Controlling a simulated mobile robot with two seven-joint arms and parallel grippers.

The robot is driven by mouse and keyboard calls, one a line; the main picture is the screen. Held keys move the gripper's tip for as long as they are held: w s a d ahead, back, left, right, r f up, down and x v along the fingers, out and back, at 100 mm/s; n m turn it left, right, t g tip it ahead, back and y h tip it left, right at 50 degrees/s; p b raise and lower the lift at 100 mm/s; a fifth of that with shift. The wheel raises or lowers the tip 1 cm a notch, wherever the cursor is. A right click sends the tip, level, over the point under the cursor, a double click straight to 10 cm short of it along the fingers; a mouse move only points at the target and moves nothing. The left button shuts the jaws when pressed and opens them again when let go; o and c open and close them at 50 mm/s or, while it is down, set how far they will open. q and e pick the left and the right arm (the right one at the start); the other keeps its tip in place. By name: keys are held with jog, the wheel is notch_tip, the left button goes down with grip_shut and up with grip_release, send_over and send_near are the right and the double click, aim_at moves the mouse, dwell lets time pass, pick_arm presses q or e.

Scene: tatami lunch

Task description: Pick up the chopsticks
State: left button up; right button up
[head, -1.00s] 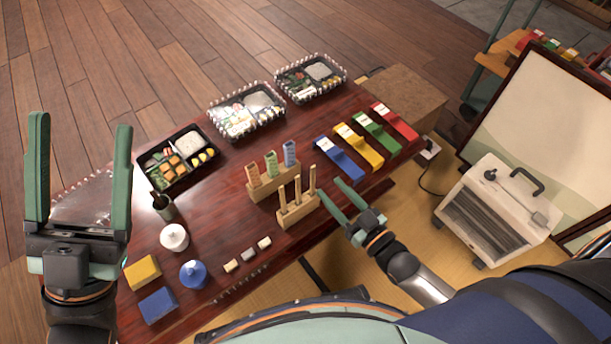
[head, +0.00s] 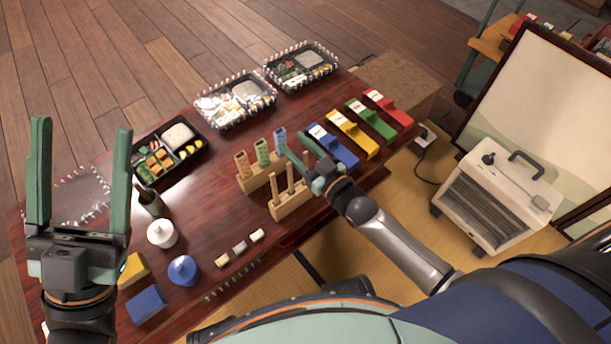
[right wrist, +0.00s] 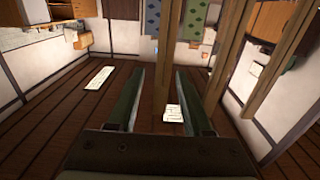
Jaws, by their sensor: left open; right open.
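Chopsticks (head: 274,187) stand upright in a low wooden holder (head: 294,205) near the table's middle. In the right wrist view, wooden sticks (right wrist: 235,50) rise close up, and one stick (right wrist: 170,50) shows in the gap between the fingers; I cannot tell whether it touches them. My right gripper (head: 292,143) is open, just right of and above the holder, its fingers pointing up-left past the sticks. It also shows in the right wrist view (right wrist: 160,70). My left gripper (head: 81,128) is open and empty, raised over the table's left end.
A second wooden holder (head: 260,183) with orange, green and blue patterned sleeves stands close behind. Blue (head: 335,150), yellow, green and red pieces lie to the right. Bento boxes (head: 236,103) line the far edge. A white lidded pot (head: 162,234) and blue pot (head: 183,270) stand left.

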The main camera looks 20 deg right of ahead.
grip_shut()
dwell(0.3)
